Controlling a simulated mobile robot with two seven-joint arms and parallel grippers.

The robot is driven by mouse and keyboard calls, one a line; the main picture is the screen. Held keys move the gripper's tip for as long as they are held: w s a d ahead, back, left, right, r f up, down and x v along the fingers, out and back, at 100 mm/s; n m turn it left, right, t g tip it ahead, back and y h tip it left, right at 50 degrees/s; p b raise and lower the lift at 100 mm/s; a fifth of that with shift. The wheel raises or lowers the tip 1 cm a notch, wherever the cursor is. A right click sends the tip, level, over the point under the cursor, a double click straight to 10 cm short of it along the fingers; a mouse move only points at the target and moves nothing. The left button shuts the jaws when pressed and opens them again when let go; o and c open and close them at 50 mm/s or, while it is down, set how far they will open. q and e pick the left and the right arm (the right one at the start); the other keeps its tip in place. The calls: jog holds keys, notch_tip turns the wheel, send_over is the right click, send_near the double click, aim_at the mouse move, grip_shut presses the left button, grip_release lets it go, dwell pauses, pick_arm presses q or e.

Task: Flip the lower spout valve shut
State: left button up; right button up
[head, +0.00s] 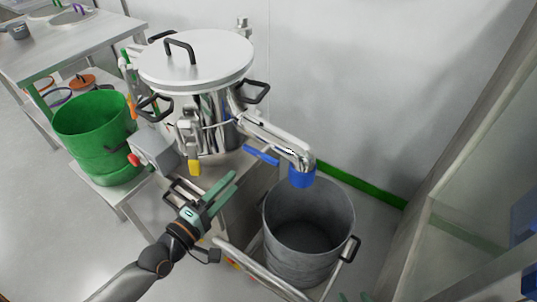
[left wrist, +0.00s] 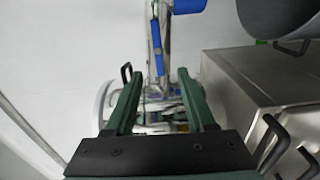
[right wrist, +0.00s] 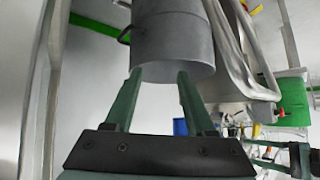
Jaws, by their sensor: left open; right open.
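The steel spout (head: 275,135) slopes down to the right from the lidded vessel (head: 195,60) and ends in a blue outlet (head: 302,177). A blue valve lever (head: 262,156) sticks out beside the spout's underside. In the left wrist view the lever (left wrist: 156,38) lies beyond the fingertips, roughly along the spout, with the blue outlet (left wrist: 188,5) at the top edge. My left gripper (head: 234,182) is open and empty, below and left of the lever, apart from it. My right gripper (head: 354,297) barely shows at the bottom edge; in its wrist view (right wrist: 159,75) it is open and empty.
A grey bin (head: 300,255) with black handles stands under the outlet; it also fills the right wrist view's top middle (right wrist: 170,40). A green bucket (head: 92,150) is at the left. A glass panel (head: 470,190) bounds the right.

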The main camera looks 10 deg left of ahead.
aim_at(259, 157)
pick_arm(q)
jog(key=x, duration=0.8)
jog(key=b+x, duration=0.1)
jog(key=x, duration=0.3)
jog(key=shift+w+d+r, duration=0.15)
jog(key=shift+d+r, duration=0.05)
jog(key=shift+d, duration=0.2)
jog(key=shift+c, duration=0.2)
grip_shut()
